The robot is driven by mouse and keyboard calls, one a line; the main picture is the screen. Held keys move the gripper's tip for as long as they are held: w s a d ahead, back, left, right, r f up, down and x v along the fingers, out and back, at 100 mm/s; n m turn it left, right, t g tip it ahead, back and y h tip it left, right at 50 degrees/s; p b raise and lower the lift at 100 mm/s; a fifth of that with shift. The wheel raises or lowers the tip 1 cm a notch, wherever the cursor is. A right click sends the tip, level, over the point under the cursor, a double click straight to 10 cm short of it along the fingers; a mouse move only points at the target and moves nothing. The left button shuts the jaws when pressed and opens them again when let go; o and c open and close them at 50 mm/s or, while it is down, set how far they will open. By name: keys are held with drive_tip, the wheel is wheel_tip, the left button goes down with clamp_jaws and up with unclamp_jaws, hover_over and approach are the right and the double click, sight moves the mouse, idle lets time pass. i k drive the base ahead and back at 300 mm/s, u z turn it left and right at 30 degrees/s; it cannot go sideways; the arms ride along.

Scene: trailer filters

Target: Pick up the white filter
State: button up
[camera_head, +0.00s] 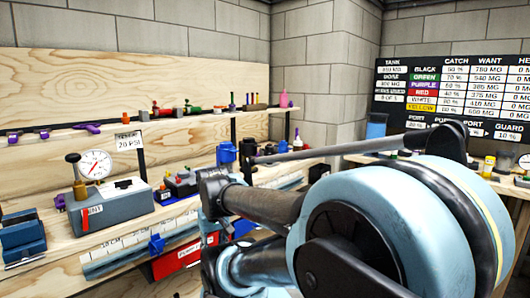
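I cannot pick out a white filter for certain. The small items on the back shelf and on the right-hand bench are too small to tell apart, and part of that bench is hidden behind my arm. My arm's large light-blue joint fills the lower right and centre. My gripper cannot be made out, so I cannot tell where it is relative to any filter.
A wooden bench (60,250) on the left holds a grey box with a round gauge (95,164) and a blue block (22,238). A narrow shelf (60,127) carries small coloured items. A black chart board (455,92) hangs above the right bench.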

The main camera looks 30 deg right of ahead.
sight(297, 144)
drive_tip(key=u, duration=2.65)
drive_tip(key=k, duration=2.1)
drive_tip(key=z, duration=2.15)
